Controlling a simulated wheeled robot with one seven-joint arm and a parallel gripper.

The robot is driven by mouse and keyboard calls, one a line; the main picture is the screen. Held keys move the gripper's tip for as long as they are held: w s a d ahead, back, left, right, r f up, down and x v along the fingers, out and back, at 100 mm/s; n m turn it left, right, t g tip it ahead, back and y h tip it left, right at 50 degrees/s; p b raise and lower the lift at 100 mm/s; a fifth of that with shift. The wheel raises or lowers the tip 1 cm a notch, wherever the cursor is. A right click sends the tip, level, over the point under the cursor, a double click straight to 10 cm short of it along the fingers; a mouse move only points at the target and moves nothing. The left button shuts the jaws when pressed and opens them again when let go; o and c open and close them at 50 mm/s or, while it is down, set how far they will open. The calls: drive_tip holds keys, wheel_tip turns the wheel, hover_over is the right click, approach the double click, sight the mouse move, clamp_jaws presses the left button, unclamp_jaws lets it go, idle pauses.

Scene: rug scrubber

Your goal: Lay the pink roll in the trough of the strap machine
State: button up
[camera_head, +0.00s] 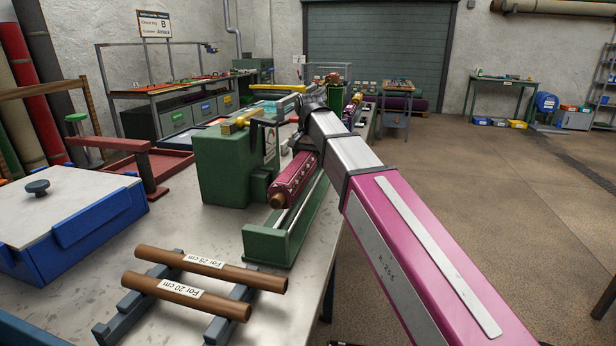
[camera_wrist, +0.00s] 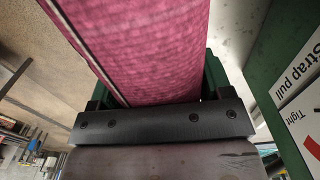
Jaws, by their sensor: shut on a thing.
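The pink roll (camera_head: 296,178), with a brown core end, is over the green trough (camera_head: 304,222) of the strap machine (camera_head: 222,165) and lines up roughly lengthwise with it. I cannot tell whether it touches the trough bottom. In the wrist view the pink roll (camera_wrist: 140,45) fills the top middle, against the dark jaw of my gripper (camera_wrist: 165,122). My gripper is shut on the roll; in the head view my arm mostly hides it. A green edge of the machine (camera_wrist: 215,80) shows beside the roll, with a "Strap pull" label (camera_wrist: 305,95) at right.
Two brown tubes (camera_head: 205,268), labelled "For 28 cm" and "For 20 cm", lie on a grey rack in front of the machine. A blue box (camera_head: 75,235) with a pale lid stands at left. A dark red stand (camera_head: 140,165) is behind it. Open floor lies right.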

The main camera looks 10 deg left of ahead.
drive_tip(key=shift+f, duration=2.4)
drive_tip(key=o, duration=1.4)
drive_tip(key=shift+f, duration=0.1)
drive_tip(key=shift+c, duration=0.2)
wheel_tip(320, 180, up, 12)
drive_tip(key=shift+r, duration=0.1)
